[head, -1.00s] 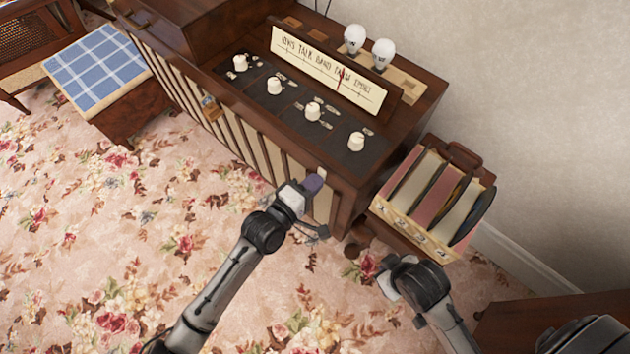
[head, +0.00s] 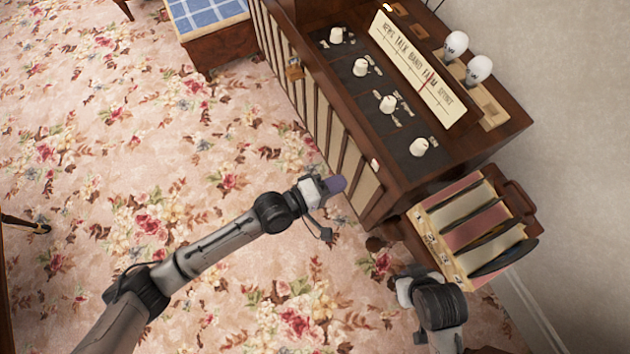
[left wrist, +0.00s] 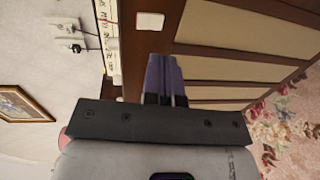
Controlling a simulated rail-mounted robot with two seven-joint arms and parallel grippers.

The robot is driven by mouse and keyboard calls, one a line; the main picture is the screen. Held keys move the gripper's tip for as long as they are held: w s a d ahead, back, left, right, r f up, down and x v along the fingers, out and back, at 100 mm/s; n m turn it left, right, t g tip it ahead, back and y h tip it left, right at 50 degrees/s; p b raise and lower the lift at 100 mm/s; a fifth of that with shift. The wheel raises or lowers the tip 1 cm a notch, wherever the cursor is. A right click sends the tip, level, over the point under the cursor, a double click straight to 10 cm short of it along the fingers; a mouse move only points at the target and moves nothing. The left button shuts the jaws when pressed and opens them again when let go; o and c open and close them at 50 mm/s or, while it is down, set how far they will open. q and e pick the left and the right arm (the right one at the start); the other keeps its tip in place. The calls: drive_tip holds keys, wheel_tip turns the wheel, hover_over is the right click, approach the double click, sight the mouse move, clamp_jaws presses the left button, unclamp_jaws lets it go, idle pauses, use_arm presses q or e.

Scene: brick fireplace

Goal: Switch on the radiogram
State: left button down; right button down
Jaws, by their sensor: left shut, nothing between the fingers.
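The radiogram (head: 318,75) is a dark wooden cabinet with a sloped black panel, several white knobs (head: 388,104) and a cream dial (head: 420,75). A small white switch (head: 374,163) sits on its front edge near the right corner. It also shows in the left wrist view (left wrist: 150,22), beyond the fingertips. My left gripper (head: 337,185), with purple fingers, is shut and empty, a little left of and below the switch in the head view, apart from it. My right gripper (head: 404,290) is low at the right; its fingers are not clear.
A record rack (head: 432,245) stands right of the radiogram, close to my right gripper. Two white bulbs (head: 468,58) stand on the cabinet top. A blue-checked stool (head: 215,45) is at the back left. A plug in a wall socket (left wrist: 72,45) shows. Carpet (head: 120,170) at left is clear.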

use_arm(q)
drive_tip(key=shift+p+v, duration=0.45)
drive_tip(key=shift+v, duration=2.45)
drive_tip(key=shift+w, duration=0.1)
